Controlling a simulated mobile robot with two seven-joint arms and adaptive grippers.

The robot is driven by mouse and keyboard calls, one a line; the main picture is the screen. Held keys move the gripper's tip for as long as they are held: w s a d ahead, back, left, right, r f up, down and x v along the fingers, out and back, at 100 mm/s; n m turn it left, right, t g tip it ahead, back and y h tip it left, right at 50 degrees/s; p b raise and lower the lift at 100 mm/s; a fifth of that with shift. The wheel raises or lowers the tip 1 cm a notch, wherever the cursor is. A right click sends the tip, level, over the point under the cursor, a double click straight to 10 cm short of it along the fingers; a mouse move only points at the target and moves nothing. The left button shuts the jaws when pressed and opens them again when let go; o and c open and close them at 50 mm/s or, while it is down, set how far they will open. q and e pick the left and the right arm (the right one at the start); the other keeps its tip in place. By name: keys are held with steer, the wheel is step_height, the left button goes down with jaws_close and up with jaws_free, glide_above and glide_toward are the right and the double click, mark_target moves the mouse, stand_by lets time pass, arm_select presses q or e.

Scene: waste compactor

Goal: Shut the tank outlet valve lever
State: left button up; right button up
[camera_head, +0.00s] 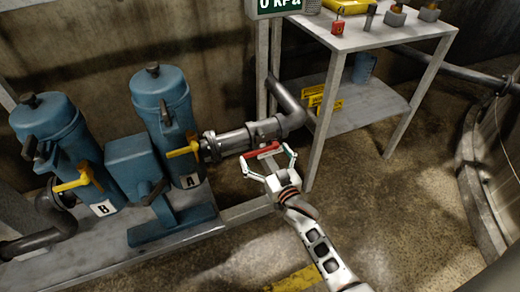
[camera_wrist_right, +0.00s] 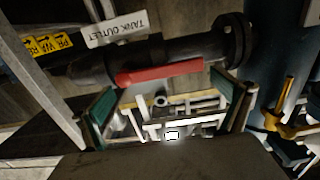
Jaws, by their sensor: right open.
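The red tank outlet valve lever (camera_head: 262,150) sits at the front of the grey pipe (camera_head: 236,139). In the right wrist view the lever (camera_wrist_right: 160,72) lies nearly along the dark pipe (camera_wrist_right: 172,50), beside a white "TANK OUTLET" tag (camera_wrist_right: 117,30). My right gripper (camera_head: 266,155) is open, its fingers spread at either end of the lever. In the wrist view its green-padded fingertips (camera_wrist_right: 166,88) stand left and right of the lever with nothing held; I cannot tell whether they touch it. My left gripper is not in view.
Two blue canisters (camera_head: 163,110) (camera_head: 58,135) with yellow levers stand left of the pipe. A metal shelf table (camera_head: 388,38) with small items stands at the back right. A pressure display (camera_head: 279,5) is above. The floor at right is open, bounded by a curved wall.

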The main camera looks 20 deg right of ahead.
steer(key=shift+w+f, duration=0.2)
steer(key=shift+w, duration=0.7)
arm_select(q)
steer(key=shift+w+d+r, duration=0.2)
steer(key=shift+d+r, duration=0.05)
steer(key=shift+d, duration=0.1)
arm_select(e)
steer(key=shift+w+r, duration=0.2)
steer(key=shift+w, duration=0.2)
steer(key=shift+c, duration=0.4)
